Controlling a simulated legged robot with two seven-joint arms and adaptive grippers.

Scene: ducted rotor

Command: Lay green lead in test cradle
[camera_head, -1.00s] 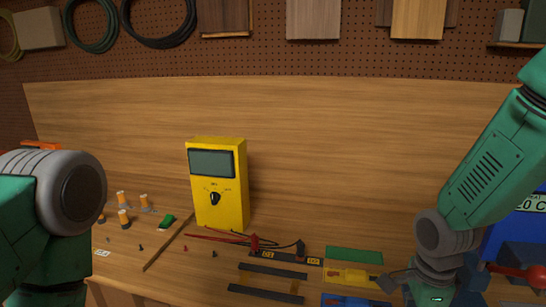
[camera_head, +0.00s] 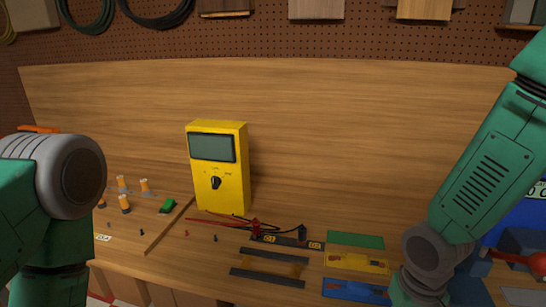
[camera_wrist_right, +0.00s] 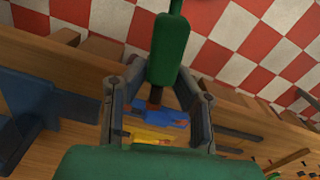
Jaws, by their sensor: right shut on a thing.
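The green lead (camera_wrist_right: 172,50) shows in the right wrist view as a thick green grip with a dark lower end. My right gripper (camera_wrist_right: 166,68) is shut on it, with a finger on either side. In the head view this gripper is hidden behind my wrist or below the frame edge. I take two dark parallel bars (camera_head: 268,277) with tan pieces between them for the test cradle; I cannot be sure. They lie on the bench left of my right arm and look empty. My left arm is at the left; its gripper is not in view.
A yellow meter (camera_head: 218,168) stands behind, with red and black leads (camera_head: 232,222) before it. Green (camera_head: 355,240), yellow (camera_head: 357,262) and blue (camera_head: 357,291) plates lie beside my right arm. A wooden divider (camera_head: 168,227) and orange-topped pegs (camera_head: 124,203) are at left.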

